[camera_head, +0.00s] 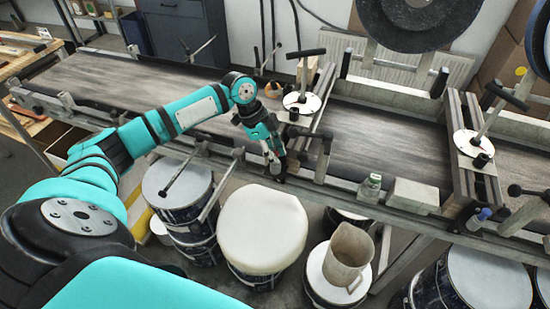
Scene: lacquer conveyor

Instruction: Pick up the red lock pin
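I cannot make out a red lock pin in this view. My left gripper (276,166) points down at the near rail of the conveyor (380,148), close to a dark fitting on the rail. Its fingers are small and dark here, so I cannot tell whether they are open or shut, or whether anything is between them. The gripper and wrist hide part of the rail behind them. My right gripper is not in view.
A round cream-topped drum (262,228) stands below the gripper, with a metal jug (347,255) to its right. Levers on round white plates (302,102) stand over the belt.

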